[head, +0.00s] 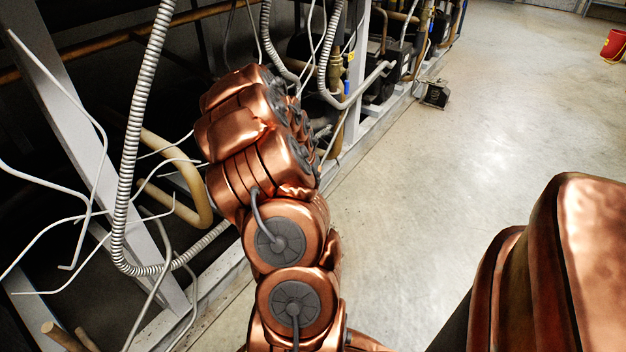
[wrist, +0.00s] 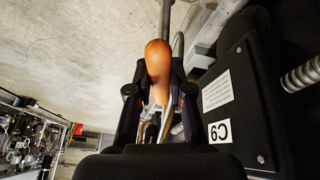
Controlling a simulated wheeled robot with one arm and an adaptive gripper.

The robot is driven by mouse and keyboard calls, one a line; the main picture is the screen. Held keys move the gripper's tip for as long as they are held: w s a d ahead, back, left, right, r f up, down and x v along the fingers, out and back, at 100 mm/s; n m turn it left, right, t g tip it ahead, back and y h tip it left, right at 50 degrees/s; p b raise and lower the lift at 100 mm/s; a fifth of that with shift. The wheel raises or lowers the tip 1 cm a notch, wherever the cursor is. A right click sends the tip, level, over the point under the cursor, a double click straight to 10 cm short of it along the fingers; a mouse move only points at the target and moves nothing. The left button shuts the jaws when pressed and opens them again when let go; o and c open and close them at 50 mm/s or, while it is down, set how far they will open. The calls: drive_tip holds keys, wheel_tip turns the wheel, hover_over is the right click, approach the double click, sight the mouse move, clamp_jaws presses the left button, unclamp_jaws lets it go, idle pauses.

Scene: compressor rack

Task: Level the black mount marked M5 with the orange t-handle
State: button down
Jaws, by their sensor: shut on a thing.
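My gripper (wrist: 159,78) is shut on the orange t-handle (wrist: 158,52) in the wrist view. The rounded orange grip lies between the two dark fingers, with a grey metal rod running up beyond it toward the top of the picture. The lower end of the handle is partly hidden by the fingers. In the head view my arm hides the gripper and the handle. No mount marked M5 can be made out in either view.
In the wrist view a black housing (wrist: 248,100) with a label that looks like C9 (wrist: 220,131) stands close on the right. In the head view, ribbed conduit (head: 128,170) and white wires hang by the rack's grey post (head: 357,75). The floor on the right is clear to a red bucket (head: 613,46).

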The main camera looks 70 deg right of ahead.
drive_tip(key=shift+m+g+b, duration=0.5)
drive_tip(key=shift+m+b, duration=0.4)
drive_tip(key=shift+m, duration=0.4)
drive_tip(key=shift+a+f, duration=0.1)
drive_tip(key=shift+f, duration=2.1)
drive_tip(key=shift+w+a+f, duration=0.1)
drive_tip(key=shift+a+f, duration=0.1)
drive_tip(key=shift+f, duration=1.4)
drive_tip(key=c, duration=1.6)
unclamp_jaws()
clamp_jaws()
